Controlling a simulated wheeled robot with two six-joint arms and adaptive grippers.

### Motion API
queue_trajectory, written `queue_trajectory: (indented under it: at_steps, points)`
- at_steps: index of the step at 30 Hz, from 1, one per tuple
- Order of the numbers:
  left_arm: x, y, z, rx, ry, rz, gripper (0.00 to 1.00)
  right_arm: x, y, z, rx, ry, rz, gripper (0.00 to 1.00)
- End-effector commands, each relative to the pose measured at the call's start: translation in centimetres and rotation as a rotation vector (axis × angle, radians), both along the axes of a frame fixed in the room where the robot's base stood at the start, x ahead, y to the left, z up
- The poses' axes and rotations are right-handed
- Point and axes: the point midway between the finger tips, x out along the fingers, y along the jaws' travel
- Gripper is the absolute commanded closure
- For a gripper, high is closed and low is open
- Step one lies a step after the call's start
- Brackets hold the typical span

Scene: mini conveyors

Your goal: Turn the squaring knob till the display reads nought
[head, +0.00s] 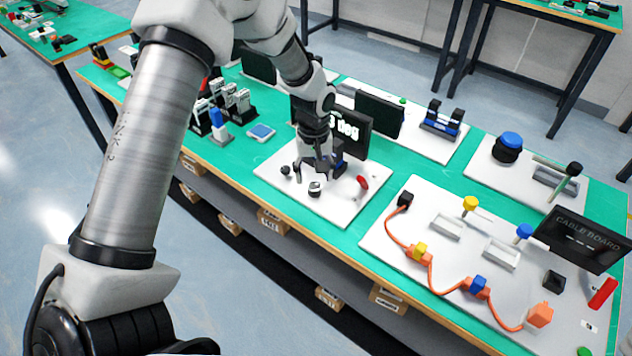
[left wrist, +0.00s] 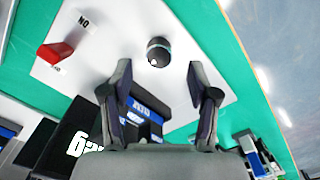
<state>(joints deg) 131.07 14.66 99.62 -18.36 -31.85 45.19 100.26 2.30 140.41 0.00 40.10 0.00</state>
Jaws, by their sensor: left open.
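My left gripper (head: 308,172) is open over the white board, its fingers pointing down. In the left wrist view its two fingers (left wrist: 163,80) are apart with nothing between the tips. A dark round knob (left wrist: 158,52) with a white dot stands on the board just beyond the fingertips, apart from them. The knob also shows in the head view (head: 315,188), below the gripper. The black display (head: 352,136) behind my arm shows "deg", its number mostly hidden. My right gripper is not visible.
A red lever (head: 362,182) stands on the same board, right of the knob. A blue block (left wrist: 143,112) sits near the fingers. The cable board (head: 410,262), with orange cable and coloured plugs, lies right. A blue-topped device (head: 216,122) stands left.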

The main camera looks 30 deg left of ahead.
Motion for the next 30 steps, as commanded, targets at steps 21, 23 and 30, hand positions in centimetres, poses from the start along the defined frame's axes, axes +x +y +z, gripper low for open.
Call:
queue_trajectory:
  at_steps: [21,23,30]
  points:
    - [0.0,0.0,-3.9,0.000,0.000,-0.002,1.00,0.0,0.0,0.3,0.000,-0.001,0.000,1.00]
    - [0.0,0.0,-3.9,0.000,0.000,-0.002,1.00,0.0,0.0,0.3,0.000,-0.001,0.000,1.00]
    - [0.0,0.0,-4.0,0.000,0.000,-0.004,1.00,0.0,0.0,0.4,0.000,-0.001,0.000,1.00]
